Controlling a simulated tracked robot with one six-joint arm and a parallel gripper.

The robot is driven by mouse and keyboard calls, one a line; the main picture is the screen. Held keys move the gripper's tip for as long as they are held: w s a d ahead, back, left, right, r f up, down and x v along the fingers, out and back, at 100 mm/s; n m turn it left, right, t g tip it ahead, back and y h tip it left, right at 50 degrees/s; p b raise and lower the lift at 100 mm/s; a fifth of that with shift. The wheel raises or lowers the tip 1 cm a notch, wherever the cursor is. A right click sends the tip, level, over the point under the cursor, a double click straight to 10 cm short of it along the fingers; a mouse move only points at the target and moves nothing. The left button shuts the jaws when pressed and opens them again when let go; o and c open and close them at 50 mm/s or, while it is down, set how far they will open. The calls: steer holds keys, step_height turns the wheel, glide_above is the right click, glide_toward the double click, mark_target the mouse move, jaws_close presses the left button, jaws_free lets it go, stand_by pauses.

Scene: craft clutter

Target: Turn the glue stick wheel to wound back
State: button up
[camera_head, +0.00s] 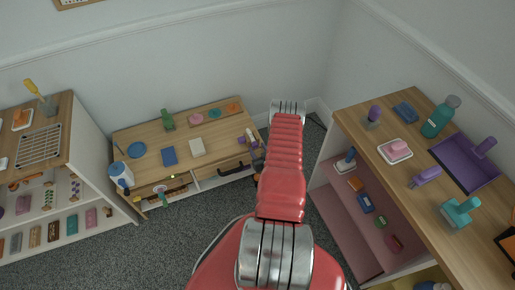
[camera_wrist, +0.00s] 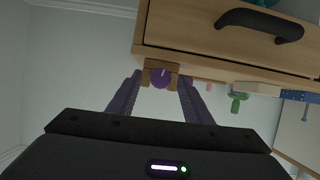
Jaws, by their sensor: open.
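The rest of the glue stick is hidden. In the head view my red arm reaches to the right end of the low wooden cabinet (camera_head: 182,138) and largely hides the gripper. A small purple piece (camera_head: 242,141) shows there.
A black drawer handle (camera_wrist: 262,24) is close by in the wrist view. A green item (camera_wrist: 238,103) hangs or stands near the cabinet edge. In the head view, shelves with craft items stand left and right, including a teal bottle (camera_head: 440,117). Grey carpet (camera_head: 185,225) lies clear between.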

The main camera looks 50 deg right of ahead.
steer(key=shift+w+d+f, duration=0.25)
steer(key=shift+w+d, duration=0.1)
steer(key=shift+w, duration=0.2)
steer(key=shift+c, duration=0.2)
